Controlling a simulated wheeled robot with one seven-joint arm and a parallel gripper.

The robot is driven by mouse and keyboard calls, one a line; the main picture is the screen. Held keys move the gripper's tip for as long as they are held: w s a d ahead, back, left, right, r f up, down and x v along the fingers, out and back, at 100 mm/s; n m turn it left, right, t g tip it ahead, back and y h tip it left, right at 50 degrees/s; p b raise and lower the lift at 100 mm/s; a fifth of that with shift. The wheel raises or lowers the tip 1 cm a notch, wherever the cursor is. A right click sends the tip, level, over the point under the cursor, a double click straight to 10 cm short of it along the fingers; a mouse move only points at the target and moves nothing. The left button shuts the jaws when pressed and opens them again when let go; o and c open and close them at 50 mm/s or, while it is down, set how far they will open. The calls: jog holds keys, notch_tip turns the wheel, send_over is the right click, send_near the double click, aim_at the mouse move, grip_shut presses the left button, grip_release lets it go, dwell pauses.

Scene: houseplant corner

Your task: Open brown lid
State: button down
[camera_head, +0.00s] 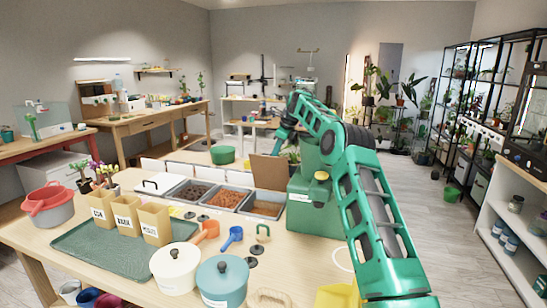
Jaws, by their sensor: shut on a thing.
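The brown lid (268,172) is a flat panel that stands roughly upright at the back of the right-hand bin (268,208), which shows reddish-brown filling. My green arm reaches in from the lower right and bends down over the back of the table. My gripper (279,148) is at the top edge of the brown lid and is shut on it. The fingertips are small and partly hidden, so the exact contact is hard to see.
Two more filled bins (227,198) stand left of it, with white panels (178,168) behind. A green tray (85,246) holds paper pots (127,215). A white pot (175,268) and a teal pot (222,281) stand in front. A green labelled box (308,214) is close on the right.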

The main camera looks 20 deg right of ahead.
jog(key=shift+s+d+f, duration=0.15)
jog(key=shift+d+f, duration=0.1)
jog(key=shift+f, duration=0.25)
jog(key=c, duration=1.8)
grip_release()
jog(key=shift+a+r, duration=0.15)
jog(key=shift+r, duration=0.05)
jog(key=shift+r, duration=0.2)
jog(key=v, duration=1)
jog(key=shift+w+r, duration=0.25)
